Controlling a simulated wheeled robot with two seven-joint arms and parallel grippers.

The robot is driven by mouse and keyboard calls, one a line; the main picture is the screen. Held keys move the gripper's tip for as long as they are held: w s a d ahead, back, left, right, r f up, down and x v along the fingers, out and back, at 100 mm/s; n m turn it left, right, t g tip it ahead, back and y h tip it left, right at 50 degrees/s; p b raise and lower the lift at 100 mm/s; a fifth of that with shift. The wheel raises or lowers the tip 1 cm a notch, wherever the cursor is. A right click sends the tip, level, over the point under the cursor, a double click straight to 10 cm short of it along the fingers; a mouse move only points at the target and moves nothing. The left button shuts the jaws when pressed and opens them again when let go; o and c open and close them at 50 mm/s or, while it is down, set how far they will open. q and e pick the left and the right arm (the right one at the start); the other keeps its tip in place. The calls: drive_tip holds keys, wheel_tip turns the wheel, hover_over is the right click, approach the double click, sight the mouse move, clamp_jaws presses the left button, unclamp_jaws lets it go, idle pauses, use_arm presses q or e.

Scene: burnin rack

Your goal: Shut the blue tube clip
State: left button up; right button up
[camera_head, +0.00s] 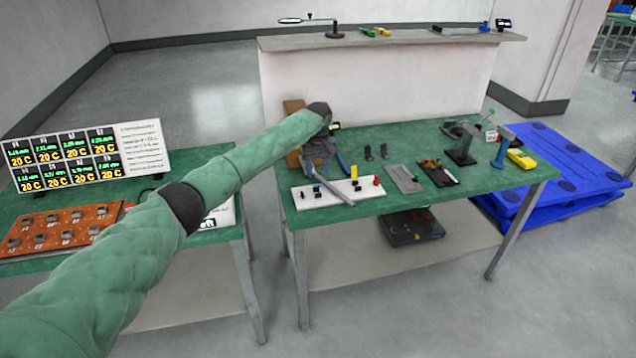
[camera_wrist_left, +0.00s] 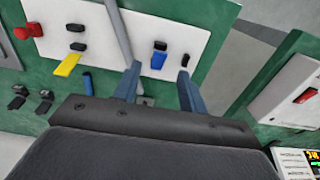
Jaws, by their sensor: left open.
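A small blue-and-black piece (camera_wrist_left: 159,59) on the white board (camera_wrist_left: 210,20) looks like the blue tube clip. It lies in the wrist view between the two blue-grey fingers of my left gripper (camera_wrist_left: 158,72), which is open. Whether the fingers touch it is unclear, and I cannot tell how far its lever is closed. In the head view my left gripper (camera_head: 325,167) hangs over the back of the white board (camera_head: 300,200) on the green table and hides part of it. My right gripper is not in view.
A yellow lever (camera_wrist_left: 67,65) and a red knob (camera_wrist_left: 27,31) are on the same board. A grey bar (camera_wrist_left: 119,30) crosses the board close to my left finger. A grey plate (camera_head: 404,180) and tool tray (camera_head: 437,172) stand to the right.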

sight(317, 186)
use_arm(q)
drive_tip(key=shift+f+p, duration=0.8)
drive_tip(key=shift+f, duration=2.2)
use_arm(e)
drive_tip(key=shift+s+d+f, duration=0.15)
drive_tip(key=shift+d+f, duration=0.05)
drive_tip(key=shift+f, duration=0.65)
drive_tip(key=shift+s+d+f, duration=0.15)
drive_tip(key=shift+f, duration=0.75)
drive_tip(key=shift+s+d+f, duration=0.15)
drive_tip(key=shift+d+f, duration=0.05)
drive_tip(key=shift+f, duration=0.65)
use_arm(q)
drive_tip(key=shift+c, duration=0.4)
clamp_jaws()
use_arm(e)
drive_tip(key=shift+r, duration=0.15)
use_arm(q)
drive_tip(key=t+p, duration=0.2)
drive_tip(key=shift+s+d+f+y+p, duration=0.15)
drive_tip(key=shift+s+f+y+p, duration=0.15)
drive_tip(key=shift+s+f, duration=0.1)
drive_tip(key=shift+f+t, duration=0.15)
drive_tip(key=shift+t, duration=0.15)
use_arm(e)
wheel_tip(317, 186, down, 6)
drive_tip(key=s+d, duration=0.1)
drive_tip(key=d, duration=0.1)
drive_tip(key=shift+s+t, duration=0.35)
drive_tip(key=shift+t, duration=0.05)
